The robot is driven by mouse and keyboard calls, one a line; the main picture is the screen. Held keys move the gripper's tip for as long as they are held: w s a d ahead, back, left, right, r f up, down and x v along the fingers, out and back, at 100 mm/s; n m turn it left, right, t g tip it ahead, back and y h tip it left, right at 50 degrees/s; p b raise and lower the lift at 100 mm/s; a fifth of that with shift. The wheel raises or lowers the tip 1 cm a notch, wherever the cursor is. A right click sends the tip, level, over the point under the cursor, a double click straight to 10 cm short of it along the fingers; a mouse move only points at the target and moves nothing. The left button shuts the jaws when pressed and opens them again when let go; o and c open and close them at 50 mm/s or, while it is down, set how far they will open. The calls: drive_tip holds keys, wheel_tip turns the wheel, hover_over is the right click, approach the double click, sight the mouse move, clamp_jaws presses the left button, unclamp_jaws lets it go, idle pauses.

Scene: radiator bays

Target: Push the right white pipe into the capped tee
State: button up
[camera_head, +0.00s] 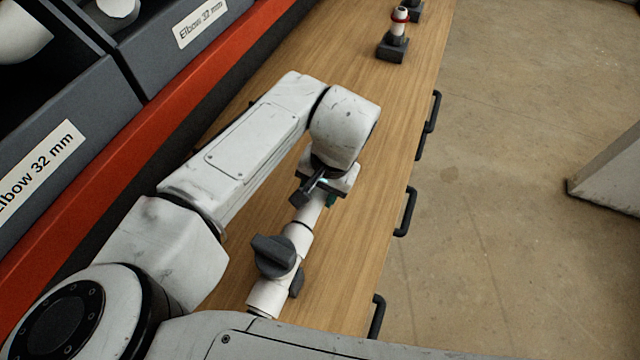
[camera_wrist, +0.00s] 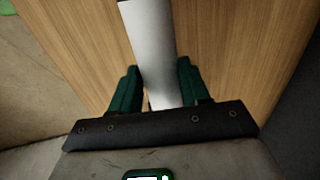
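The capped tee (camera_head: 297,242) is white with a dark grey cap (camera_head: 273,255) facing the viewer, and lies low over the wooden bench. One white pipe (camera_head: 268,299) runs from its near end, partly hidden by my arm. The other white pipe (camera_head: 312,214) runs from its far end up to my gripper (camera_head: 325,192). How deep this pipe sits in the tee cannot be told. In the wrist view the pipe (camera_wrist: 152,45) passes between the green fingers of my gripper (camera_wrist: 160,75). The fingertips appear closed against its sides; its lower end is hidden.
The wooden bench (camera_head: 420,60) has black handles (camera_head: 405,212) along its right edge. A small fitting on a dark block (camera_head: 393,47) stands farther back. Dark bins labelled Elbow 32 mm (camera_head: 60,150) stand behind an orange rail (camera_head: 150,120) at left. Open floor lies at right.

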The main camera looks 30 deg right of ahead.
drive_tip(key=o, duration=0.4)
drive_tip(key=shift+a, duration=0.1)
drive_tip(key=shift+r, duration=0.15)
drive_tip(key=r, duration=0.3)
drive_tip(key=s+d+r+b, duration=0.1)
drive_tip(key=r, duration=0.6)
drive_tip(key=shift+s+d+r+b, duration=0.15)
drive_tip(key=shift+s+b, duration=0.15)
drive_tip(key=shift+s, duration=0.05)
drive_tip(key=shift+s, duration=0.1)
